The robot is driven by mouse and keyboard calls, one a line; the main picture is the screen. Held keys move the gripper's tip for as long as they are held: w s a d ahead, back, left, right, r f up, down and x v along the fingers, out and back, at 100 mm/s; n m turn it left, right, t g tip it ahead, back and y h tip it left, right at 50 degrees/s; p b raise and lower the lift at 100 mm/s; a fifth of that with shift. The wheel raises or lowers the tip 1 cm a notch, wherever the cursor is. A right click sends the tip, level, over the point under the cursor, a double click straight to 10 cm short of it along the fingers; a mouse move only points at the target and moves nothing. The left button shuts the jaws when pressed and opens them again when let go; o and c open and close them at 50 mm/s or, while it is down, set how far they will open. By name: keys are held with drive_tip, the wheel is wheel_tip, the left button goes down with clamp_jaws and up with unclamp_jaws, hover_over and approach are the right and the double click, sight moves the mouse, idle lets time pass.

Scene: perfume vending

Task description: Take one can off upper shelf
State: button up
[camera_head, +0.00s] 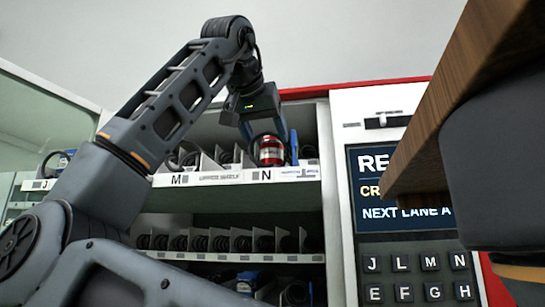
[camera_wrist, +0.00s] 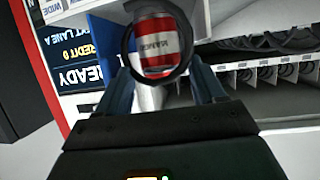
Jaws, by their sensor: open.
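A red and white can (camera_head: 270,151) stands at the front of lane N on the upper shelf (camera_head: 222,177). It also shows in the wrist view (camera_wrist: 157,36), with a dark coil ring (camera_wrist: 128,48) around its near end. My gripper (camera_head: 269,138) is open at the can, with one blue finger to each side of it in the head view. In the wrist view my gripper (camera_wrist: 160,66) has its fingers spread and the can shows between and beyond the tips. I cannot tell whether either finger touches it.
Dividers and coils fill the neighbouring lanes, including lane M (camera_head: 176,180). A lower shelf (camera_head: 240,257) holds more coils. A keypad and display panel (camera_head: 400,190) stands right of the shelves. A wooden slab (camera_head: 470,90) juts in at the right.

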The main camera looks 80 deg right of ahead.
sight(272, 150)
drive_tip(key=shift+p+x, duration=0.55)
drive_tip(key=shift+x, duration=2.15)
drive_tip(key=shift+f, duration=0.1)
drive_tip(key=shift+c, duration=0.5)
drive_tip(key=c, duration=0.7)
